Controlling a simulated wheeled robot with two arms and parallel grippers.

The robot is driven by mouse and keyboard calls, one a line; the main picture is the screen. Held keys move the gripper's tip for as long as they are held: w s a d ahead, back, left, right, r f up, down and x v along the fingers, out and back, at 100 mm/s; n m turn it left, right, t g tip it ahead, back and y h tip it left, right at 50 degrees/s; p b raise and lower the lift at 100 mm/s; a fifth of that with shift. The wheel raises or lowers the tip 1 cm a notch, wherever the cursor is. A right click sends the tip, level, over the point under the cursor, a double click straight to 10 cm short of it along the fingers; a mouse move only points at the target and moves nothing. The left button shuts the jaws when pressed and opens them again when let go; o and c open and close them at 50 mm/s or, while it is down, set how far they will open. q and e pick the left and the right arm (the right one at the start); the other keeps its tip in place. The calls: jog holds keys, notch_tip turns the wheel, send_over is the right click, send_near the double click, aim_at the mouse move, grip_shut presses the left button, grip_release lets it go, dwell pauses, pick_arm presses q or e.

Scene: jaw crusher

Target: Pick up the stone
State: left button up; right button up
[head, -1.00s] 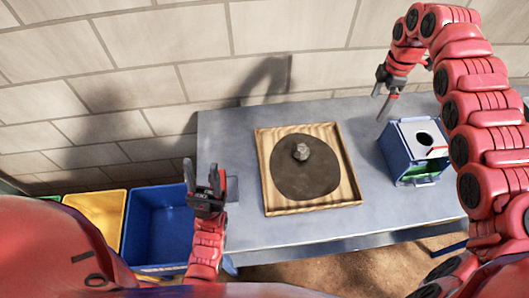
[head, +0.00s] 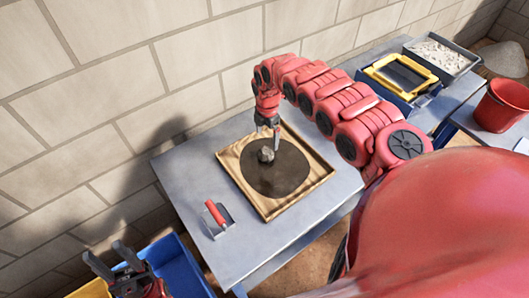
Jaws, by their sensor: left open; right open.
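The grey stone (head: 266,155) lies on the dark round patch of a shallow wooden tray (head: 318,183) on the grey table. My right gripper (head: 275,137) is open, pointing down just above and beside the stone at the tray's back edge. I cannot tell whether a finger touches the stone. My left gripper (head: 117,262) is open and empty at the lower left, in front of the blue bin and well away from the stone.
A red-handled tool (head: 217,213) lies left of the tray. A blue bin (head: 180,272) stands at lower left. At the right are a yellow-framed box (head: 402,76), a gravel tray (head: 440,53) and a red bucket (head: 502,105). My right arm hides part of the table.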

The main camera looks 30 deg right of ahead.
aim_at(265, 150)
notch_tip(265, 150, down, 3)
jog(key=shift+a, duration=0.15)
jog(key=shift+f+p, duration=0.3)
jog(key=shift+f, duration=0.3)
jog(key=shift+f+p, duration=0.3)
jog(key=shift+f, duration=0.15)
jog(key=f+p, duration=0.1)
jog(key=f, duration=0.2)
jog(key=shift+a, duration=0.2)
jog(key=shift+d+f, duration=0.2)
jog(key=shift+f, duration=0.5)
grip_shut()
jog(key=shift+r, duration=0.1)
